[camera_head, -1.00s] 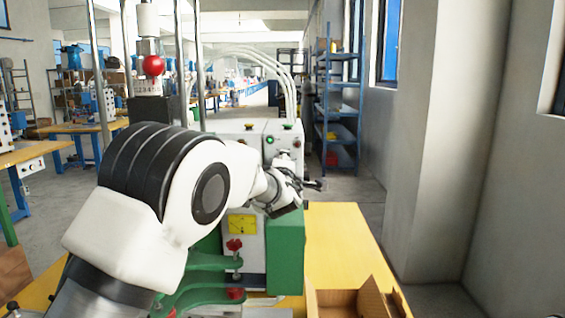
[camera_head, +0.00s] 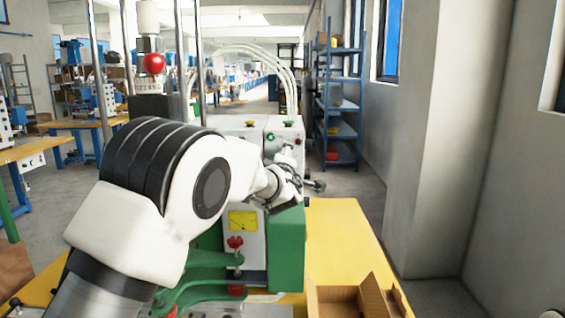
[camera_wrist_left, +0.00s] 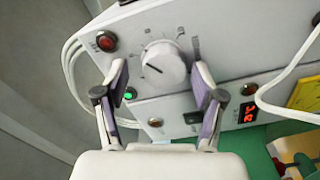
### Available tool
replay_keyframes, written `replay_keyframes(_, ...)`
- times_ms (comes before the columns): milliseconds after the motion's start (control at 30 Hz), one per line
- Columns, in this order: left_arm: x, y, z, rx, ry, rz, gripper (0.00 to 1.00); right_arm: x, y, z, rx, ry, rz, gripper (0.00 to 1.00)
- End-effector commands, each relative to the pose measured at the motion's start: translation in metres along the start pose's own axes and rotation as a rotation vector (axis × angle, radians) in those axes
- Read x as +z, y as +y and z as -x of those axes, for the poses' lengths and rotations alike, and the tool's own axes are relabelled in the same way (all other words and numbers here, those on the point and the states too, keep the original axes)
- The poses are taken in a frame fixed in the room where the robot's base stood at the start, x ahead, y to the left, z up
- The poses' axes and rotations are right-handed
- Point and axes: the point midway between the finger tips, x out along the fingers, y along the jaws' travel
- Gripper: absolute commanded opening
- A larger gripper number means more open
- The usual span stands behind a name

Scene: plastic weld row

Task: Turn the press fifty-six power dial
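The press power dial (camera_wrist_left: 163,66) is a round white knob with a dark pointer line, on a pale panel with scale marks around it, in the left wrist view. My left gripper (camera_wrist_left: 161,72) is open, with one finger on each side of the dial. I cannot tell whether the fingers touch it. In the head view my left gripper (camera_head: 291,188) is in front of the green and white press (camera_head: 286,245), and the dial is not visible there. My right gripper is not in view.
A red indicator (camera_wrist_left: 106,41) and a green light (camera_wrist_left: 130,94) flank the dial on the left. White hoses run close by the panel. A cardboard box (camera_head: 338,300) sits on the yellow table (camera_head: 345,240). A blue shelf (camera_head: 338,110) stands behind, beside the wall.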

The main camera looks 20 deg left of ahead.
Motion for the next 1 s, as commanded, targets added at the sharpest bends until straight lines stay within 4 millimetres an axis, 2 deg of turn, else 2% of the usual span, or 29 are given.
replay_keyframes(233, 0.002, -0.003, 0.002, -0.005, -0.003, -0.001, 0.69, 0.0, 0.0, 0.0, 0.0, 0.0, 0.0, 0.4)
replay_keyframes(333, 0.002, -0.002, 0.011, -0.005, -0.004, -0.004, 0.69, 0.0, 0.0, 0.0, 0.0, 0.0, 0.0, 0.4)
replay_keyframes(467, 0.002, -0.002, 0.038, -0.006, -0.004, -0.005, 0.69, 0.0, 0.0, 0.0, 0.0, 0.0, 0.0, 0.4)
replay_keyframes(700, 0.001, -0.002, 0.098, -0.003, -0.003, -0.005, 0.69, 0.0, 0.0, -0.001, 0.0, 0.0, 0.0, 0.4)
replay_keyframes(833, 0.001, -0.002, 0.115, -0.003, -0.002, -0.003, 0.69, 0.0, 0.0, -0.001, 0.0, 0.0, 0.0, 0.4)
replay_keyframes(1000, 0.0, -0.002, 0.12, -0.004, -0.001, 0.0, 0.69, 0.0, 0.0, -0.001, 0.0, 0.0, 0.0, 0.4)
